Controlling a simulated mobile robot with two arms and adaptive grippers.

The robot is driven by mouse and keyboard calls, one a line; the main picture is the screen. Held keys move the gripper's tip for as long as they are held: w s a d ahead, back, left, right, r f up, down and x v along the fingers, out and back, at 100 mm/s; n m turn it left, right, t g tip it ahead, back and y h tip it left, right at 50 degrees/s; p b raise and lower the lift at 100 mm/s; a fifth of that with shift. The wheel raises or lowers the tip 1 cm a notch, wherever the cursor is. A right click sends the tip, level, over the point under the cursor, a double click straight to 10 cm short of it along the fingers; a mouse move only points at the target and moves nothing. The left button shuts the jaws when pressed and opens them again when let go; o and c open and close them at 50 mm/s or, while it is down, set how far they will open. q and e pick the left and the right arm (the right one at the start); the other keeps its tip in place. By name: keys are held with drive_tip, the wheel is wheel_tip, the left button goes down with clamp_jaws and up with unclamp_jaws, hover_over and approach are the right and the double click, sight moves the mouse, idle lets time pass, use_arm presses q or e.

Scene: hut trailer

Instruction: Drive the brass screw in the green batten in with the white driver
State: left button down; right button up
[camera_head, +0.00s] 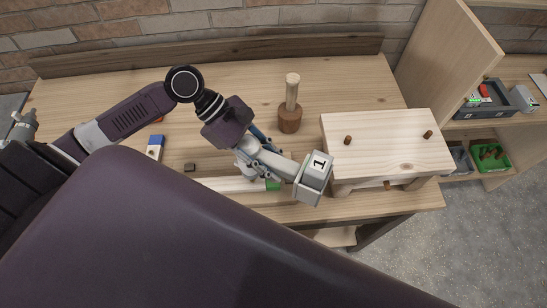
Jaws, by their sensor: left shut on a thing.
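My left gripper (288,171) is shut on a pale grey-white boxy thing (313,184) with a "1" on its face, probably the white driver. It is at the bench's front edge, left of the pegged wooden block. A long whitish strip with a green end (273,185) lies below and left of the gripper. It may be the green batten, but my arm parts cover much of it. I cannot make out the brass screw or the driver's tip. My right gripper is not in view.
A wooden mallet (290,117) stands head down behind the gripper. A pale wooden block with pegs (385,148) sits close on the right. A blue and white item (155,147) and small dark block (190,167) lie left. Shelves at right hold a green bin (490,157).

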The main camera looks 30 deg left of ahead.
sight(245, 140)
use_arm(q)
drive_tip(key=shift+s+f, duration=0.1)
drive_tip(key=shift+f, duration=1.05)
idle(1.8)
drive_tip(key=shift+r, duration=1.6)
drive_tip(key=a+r, duration=0.1)
drive_tip(key=a, duration=0.1)
drive_tip(key=a+r, duration=0.1)
drive_tip(key=a, duration=0.1)
drive_tip(key=a+r, duration=0.1)
drive_tip(key=a, duration=0.1)
drive_tip(key=shift+a+r, duration=0.45)
drive_tip(key=shift+r, duration=0.05)
